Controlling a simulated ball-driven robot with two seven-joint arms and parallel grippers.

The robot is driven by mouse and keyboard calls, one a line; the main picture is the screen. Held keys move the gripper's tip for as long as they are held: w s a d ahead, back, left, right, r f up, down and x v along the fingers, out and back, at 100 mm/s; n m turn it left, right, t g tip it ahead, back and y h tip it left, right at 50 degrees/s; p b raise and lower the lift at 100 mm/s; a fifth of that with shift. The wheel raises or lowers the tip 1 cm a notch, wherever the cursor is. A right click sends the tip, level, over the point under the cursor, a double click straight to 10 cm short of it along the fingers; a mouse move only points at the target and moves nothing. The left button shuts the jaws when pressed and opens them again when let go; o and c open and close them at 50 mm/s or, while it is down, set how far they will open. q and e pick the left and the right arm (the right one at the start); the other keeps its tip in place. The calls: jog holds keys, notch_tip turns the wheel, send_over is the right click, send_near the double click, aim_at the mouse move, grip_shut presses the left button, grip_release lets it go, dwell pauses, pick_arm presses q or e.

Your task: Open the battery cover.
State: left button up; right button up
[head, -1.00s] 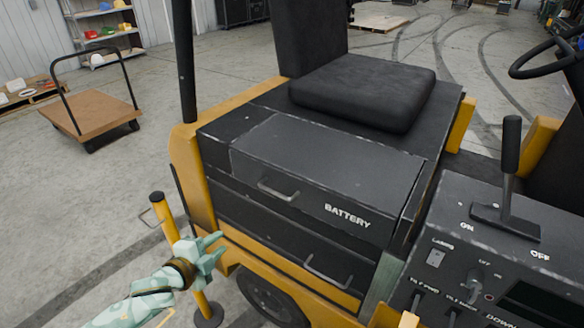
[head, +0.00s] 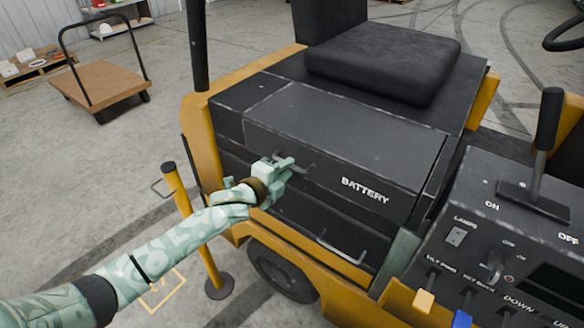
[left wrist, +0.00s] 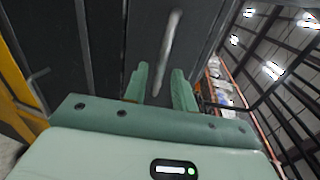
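The battery cover (head: 345,165) is a dark grey panel on the side of a yellow and black vehicle, below the seat, marked BATTERY. It looks closed. Its metal bar handle (head: 307,167) is at the panel's left part, partly hidden by my left gripper (head: 285,165). In the left wrist view the two green fingers of the gripper (left wrist: 161,80) stand apart, with the handle bar (left wrist: 170,45) showing in line with the gap between them. I cannot tell whether the fingers touch the bar. My right gripper is not in view.
A second handle (head: 342,248) is on the lower panel. A yellow post (head: 190,225) stands on the floor left of the vehicle. A control console (head: 480,245) with levers is at the right, and a flat cart (head: 100,85) stands far left.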

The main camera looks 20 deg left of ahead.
pick_arm(q)
jog(key=x, duration=0.3)
jog(key=shift+w, duration=0.15)
